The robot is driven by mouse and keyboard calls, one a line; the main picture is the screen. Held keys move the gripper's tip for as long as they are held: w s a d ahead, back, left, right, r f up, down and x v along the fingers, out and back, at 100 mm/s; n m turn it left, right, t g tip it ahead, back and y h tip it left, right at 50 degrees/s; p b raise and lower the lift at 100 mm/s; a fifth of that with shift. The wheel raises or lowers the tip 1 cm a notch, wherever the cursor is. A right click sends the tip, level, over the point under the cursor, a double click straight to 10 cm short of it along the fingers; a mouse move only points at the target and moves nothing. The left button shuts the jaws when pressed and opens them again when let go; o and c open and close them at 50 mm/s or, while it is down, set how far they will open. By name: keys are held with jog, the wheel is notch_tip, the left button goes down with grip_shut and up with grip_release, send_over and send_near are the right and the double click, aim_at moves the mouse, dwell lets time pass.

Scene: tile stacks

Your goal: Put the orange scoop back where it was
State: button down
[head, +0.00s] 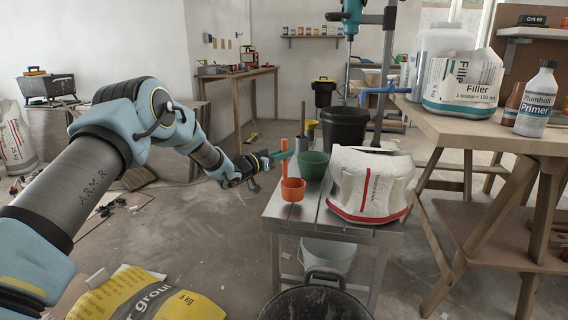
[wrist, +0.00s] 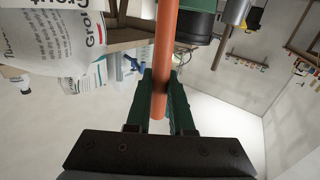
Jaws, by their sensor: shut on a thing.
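The orange scoop (head: 293,190) has a round cup at the bottom and a long upright handle. My gripper (head: 283,156) is shut on the handle, well above the cup. In the wrist view the orange handle (wrist: 165,45) runs between my green fingers (wrist: 161,98), and the cup is out of sight. The scoop is at the left part of the small metal table (head: 335,222). I cannot tell whether the cup touches the tabletop or hangs just above it.
A green pot (head: 313,166) stands just right of the scoop, with a white sack (head: 370,187) beyond it. A wooden bench (head: 500,135) at the right bears a Filler bag (head: 462,84) and a Primer bottle (head: 536,100). A black bucket (head: 316,300) stands in front.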

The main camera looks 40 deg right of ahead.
jog(key=shift+f, duration=1.15)
jog(key=shift+f, duration=0.2)
jog(key=c, duration=0.8)
grip_release()
jog(key=shift+r, duration=0.15)
jog(key=a+p, duration=0.1)
jog(key=a, duration=1.1)
jog(key=shift+w, duration=0.1)
